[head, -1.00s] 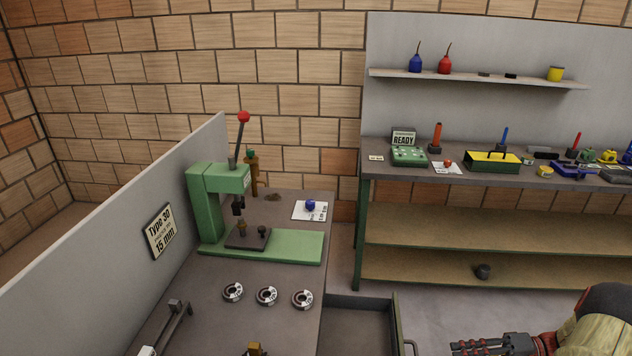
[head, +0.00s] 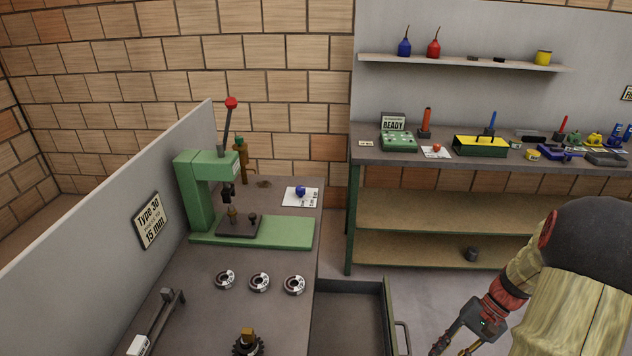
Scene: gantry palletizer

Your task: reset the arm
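My arm is in the lower right of the head view. My gripper (head: 452,350) hangs from it at the bottom edge, pointing down and left. Its two dark fingers show a gap between them, with nothing seen in it; the tips are partly cut off by the frame edge. It is to the right of the open drawer (head: 350,309) and in front of the back bench, apart from both as far as I can see.
A left bench holds a green press (head: 205,200) with a red-knobbed lever, several round dials (head: 259,282) and a gear (head: 247,344). The open drawer juts out beside it. The back bench (head: 365,153) carries several tools, with a shelf (head: 460,62) above. Grey floor lies between.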

